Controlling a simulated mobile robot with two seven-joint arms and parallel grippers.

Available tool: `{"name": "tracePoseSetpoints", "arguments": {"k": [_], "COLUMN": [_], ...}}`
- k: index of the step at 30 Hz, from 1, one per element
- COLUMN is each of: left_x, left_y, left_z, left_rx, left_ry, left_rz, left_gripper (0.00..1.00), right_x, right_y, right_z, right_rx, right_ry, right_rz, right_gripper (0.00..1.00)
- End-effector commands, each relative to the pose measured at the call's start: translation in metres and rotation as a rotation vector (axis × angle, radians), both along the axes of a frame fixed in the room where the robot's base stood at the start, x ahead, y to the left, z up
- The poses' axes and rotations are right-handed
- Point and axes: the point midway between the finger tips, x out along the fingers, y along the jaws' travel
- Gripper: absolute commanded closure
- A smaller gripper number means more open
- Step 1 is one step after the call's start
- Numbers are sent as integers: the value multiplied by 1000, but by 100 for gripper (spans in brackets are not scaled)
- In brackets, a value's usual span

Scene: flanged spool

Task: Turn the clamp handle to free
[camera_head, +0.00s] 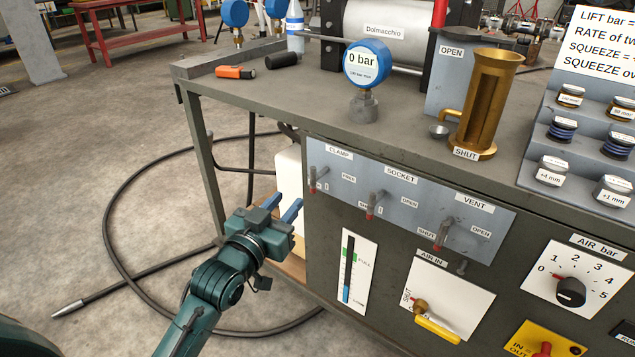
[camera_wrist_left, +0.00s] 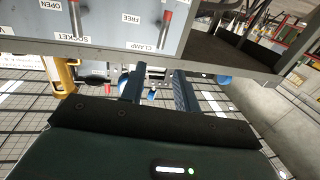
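The clamp handle (camera_head: 317,178) is a small grey lever with a red tip, under the CLAMP label on the left of the blue-grey panel. It points down, and the FREE label (camera_head: 348,178) is to its right. In the left wrist view the handle (camera_wrist_left: 164,28) shows red near the top, with the picture upside down. My left gripper (camera_head: 282,206) is open and empty, below and left of the handle, apart from it. In the left wrist view its two fingers (camera_wrist_left: 158,90) stand apart with nothing between them. My right gripper is not in view.
The socket handle (camera_head: 374,203) and vent handle (camera_head: 445,233) are on the same panel to the right. The bench top edge (camera_head: 300,122) overhangs above. A level gauge (camera_head: 352,268) and air-in valve (camera_head: 430,315) are below. A black hose (camera_head: 112,200) lies on the open floor at left.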

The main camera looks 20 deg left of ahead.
Motion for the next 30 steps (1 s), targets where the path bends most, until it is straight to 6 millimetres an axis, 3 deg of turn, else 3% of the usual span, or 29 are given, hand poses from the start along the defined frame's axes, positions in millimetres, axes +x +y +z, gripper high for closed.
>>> {"name": "tracePoseSetpoints", "arguments": {"k": [5,21,30], "left_x": [13,113,130], "left_y": [-2,-17,-20], "left_z": [0,-1,0], "left_rx": [-1,-1,0], "left_ry": [-3,-3,-1], "left_rz": [1,-1,-1], "left_gripper": [69,69,69], "right_x": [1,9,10], "right_y": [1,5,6], "right_z": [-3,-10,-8], "right_rx": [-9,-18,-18], "right_ry": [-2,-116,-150], "right_rz": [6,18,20], "right_gripper": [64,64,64]}}
